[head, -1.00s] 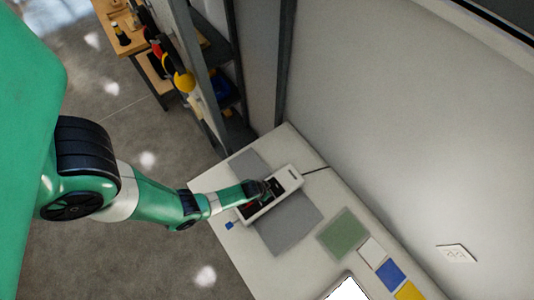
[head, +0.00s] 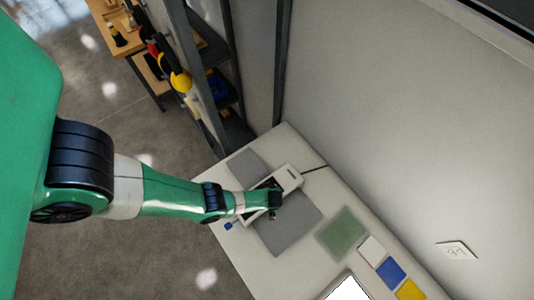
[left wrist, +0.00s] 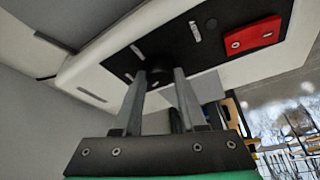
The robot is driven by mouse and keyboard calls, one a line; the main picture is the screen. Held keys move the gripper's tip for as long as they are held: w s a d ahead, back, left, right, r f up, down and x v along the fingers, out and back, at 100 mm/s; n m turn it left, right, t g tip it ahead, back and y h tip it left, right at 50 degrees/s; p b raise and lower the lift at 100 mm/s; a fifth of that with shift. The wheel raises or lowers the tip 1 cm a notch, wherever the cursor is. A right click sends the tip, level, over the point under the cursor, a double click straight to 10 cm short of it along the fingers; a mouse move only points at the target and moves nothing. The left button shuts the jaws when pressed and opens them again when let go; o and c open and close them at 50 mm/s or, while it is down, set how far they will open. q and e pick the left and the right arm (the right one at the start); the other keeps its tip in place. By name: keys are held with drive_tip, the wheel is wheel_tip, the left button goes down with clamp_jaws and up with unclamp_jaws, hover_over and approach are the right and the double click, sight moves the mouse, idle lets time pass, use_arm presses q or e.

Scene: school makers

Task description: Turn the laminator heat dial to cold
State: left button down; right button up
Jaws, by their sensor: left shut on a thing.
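The laminator (head: 290,176), a long white machine with a black panel, lies on the table. In the left wrist view its black panel (left wrist: 208,52) shows pale marks and a red switch-like piece (left wrist: 254,36). My left gripper (left wrist: 158,76) is at this panel, its two fingers either side of a small dark knob, which looks like the heat dial (left wrist: 159,76). The fingers hide much of the dial, so its setting cannot be read. In the head view my left gripper (head: 274,204) covers part of the panel. My right gripper is not in view.
A grey mat (head: 288,229) lies under the laminator. A blue knob-like piece (head: 228,226) sticks out at its near end. A green mat (head: 342,233) and white, blue and yellow squares (head: 391,272) lie further right. A wall and shelf rack (head: 205,90) stand close behind.

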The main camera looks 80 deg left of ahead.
use_arm(q)
drive_tip(key=shift+w+n+g, duration=0.1)
drive_tip(key=shift+n+g, duration=0.3)
drive_tip(key=shift+n, duration=0.6)
drive_tip(key=shift+n+g+b, duration=0.3)
drive_tip(key=shift+n, duration=0.6)
drive_tip(key=shift+w+n+g+h+b, duration=0.15)
drive_tip(key=shift+n+g+b, duration=0.3)
drive_tip(key=shift+n, duration=0.55)
drive_tip(key=shift+s+n+g+h+b, duration=0.1)
drive_tip(key=shift+n+g+h+b, duration=0.15)
drive_tip(key=shift+n+b, duration=0.55)
drive_tip(key=shift+n, duration=0.4)
drive_tip(key=shift+c, duration=2.3)
unclamp_jaws()
